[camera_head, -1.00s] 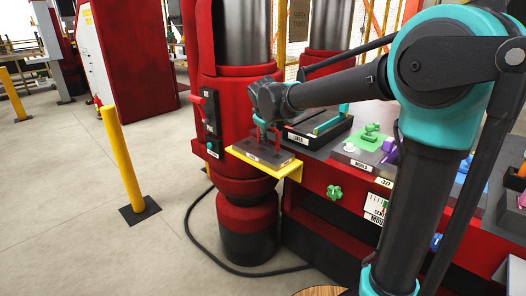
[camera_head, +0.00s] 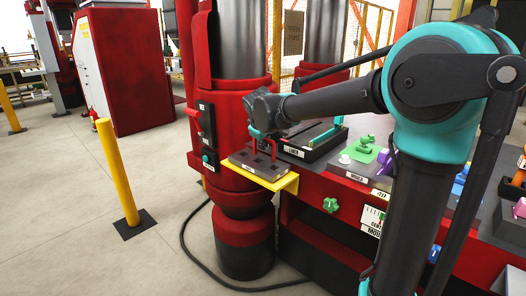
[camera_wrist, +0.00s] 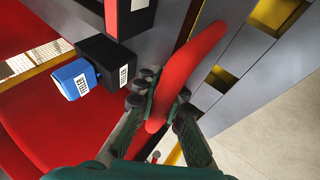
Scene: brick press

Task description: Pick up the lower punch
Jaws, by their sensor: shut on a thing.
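A dark grey slotted plate (camera_head: 252,170) with red upright handles lies on or just above a yellow shelf (camera_head: 287,184) at the front of the red press. It appears to be the lower punch, but its label is too small to read. My gripper (camera_head: 257,134) is at the handles, above the plate. In the wrist view my gripper (camera_wrist: 168,108) is shut on a curved red handle (camera_wrist: 190,62). The grey plate (camera_wrist: 215,85) lies beyond it, with yellow showing through its openings. I cannot tell whether the plate is clear of the shelf.
A black tray (camera_head: 300,150) with a teal bar stands right of the plate. The press column (camera_head: 240,120) stands close behind. A yellow post (camera_head: 117,170) stands on open floor at left.

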